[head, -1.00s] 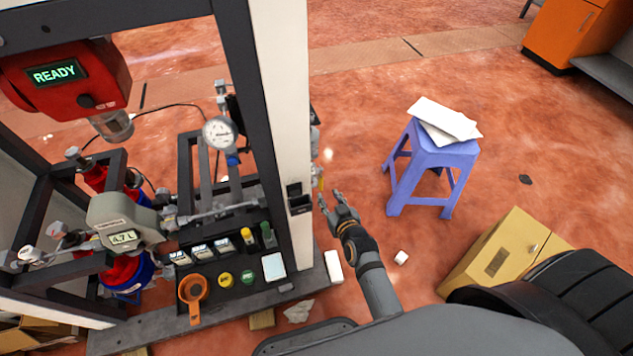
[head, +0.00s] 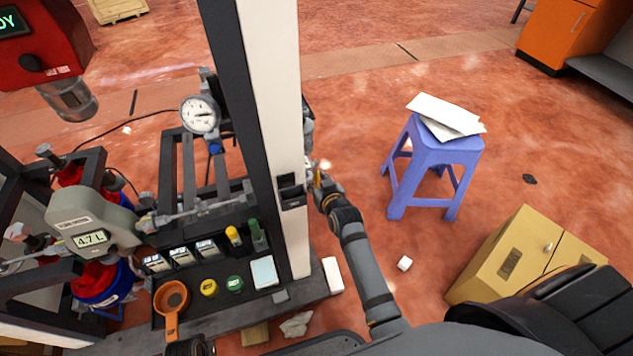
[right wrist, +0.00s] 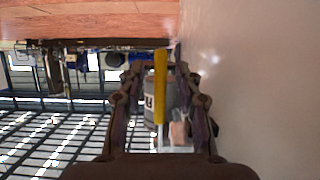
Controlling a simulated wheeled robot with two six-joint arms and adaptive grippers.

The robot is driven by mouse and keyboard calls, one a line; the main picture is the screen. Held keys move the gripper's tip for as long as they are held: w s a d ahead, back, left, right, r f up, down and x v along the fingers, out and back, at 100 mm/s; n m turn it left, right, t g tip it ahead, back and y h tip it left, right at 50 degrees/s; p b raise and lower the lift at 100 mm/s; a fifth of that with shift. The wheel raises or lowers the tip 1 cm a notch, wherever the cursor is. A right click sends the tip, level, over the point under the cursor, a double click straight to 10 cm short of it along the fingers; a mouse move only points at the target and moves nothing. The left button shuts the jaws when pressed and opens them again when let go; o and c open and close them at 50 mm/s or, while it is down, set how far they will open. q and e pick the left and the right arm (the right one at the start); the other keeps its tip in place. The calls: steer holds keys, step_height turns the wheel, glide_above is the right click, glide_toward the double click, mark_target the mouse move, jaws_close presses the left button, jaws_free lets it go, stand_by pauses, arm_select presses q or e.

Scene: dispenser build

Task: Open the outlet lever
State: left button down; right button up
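The outlet lever looks like a slim yellow bar (right wrist: 160,85), upright in the right wrist view. It also shows as a small yellow piece (head: 317,180) beside the white post in the head view. My right gripper (head: 322,188) is at the right side of the post, close to the lever. In the right wrist view its two fingers (right wrist: 160,100) are spread, with the lever appearing between them. I cannot tell whether either finger touches it. The valve behind the lever is mostly hidden.
The white post (head: 275,130) stands just left of my right gripper. The dispenser frame carries a gauge (head: 200,115) and a grey 4.7 L meter (head: 90,228). A purple stool (head: 437,155) with papers and a yellow cabinet (head: 510,255) stand to the right. Floor between is mostly clear.

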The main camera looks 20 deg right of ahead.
jaws_close()
stand_by(0.6)
